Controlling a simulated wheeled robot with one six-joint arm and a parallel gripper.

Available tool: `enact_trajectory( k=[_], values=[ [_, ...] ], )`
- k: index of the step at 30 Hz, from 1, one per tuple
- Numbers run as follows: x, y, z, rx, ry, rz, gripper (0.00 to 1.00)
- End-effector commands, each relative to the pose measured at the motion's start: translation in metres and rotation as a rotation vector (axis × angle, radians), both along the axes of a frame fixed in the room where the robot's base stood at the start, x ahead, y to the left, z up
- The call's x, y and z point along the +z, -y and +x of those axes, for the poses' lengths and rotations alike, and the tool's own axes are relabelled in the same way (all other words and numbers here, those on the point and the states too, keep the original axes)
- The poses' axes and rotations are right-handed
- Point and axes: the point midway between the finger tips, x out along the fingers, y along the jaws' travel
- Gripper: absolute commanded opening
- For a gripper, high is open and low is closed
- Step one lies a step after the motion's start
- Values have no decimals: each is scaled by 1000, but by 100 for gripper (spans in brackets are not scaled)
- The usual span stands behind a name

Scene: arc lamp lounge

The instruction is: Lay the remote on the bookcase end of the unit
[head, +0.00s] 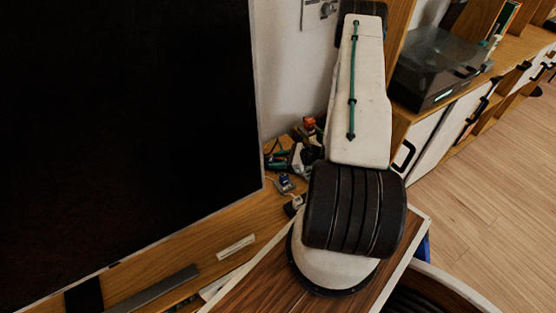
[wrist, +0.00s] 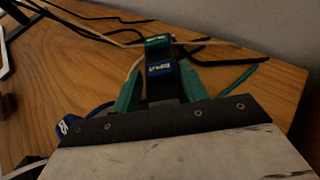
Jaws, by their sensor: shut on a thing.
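In the wrist view my gripper (wrist: 159,56) has green fingers that close on a narrow dark thing (wrist: 160,91), which I take to be the remote. Blue and green bands with lettering show near its far end. It is over a wooden top (wrist: 265,95) with cables on it; I cannot tell whether it touches. In the head view my arm covers much of the middle, and the remote cannot be made out clearly. The wooden unit (head: 190,255) runs along the wall below the large black screen (head: 125,120).
Loose cables (wrist: 105,35) lie across the wooden top, close to a grey wall (wrist: 270,22). In the head view a dark turntable (head: 437,68) and books (head: 505,17) stand on the unit at the right. A grey bar (head: 152,291) lies before the screen. Wooden floor (head: 475,190) is clear at right.

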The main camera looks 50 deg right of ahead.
Motion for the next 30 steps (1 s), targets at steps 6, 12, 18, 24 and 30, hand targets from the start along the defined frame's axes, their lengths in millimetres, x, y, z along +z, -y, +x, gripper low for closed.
enact_trajectory(
  k=[6, 12, 18, 24, 30],
  values=[
    [-1, 0, 0, 0, 0, 0, 65],
    [0, 0, 0, 0, 0, 0, 65],
    [10, 11, -16, -4, 0, -1, 65],
    [23, 27, -44, -5, 0, -1, 65],
    [29, 34, -58, -1, 0, 0, 65]
  ],
)
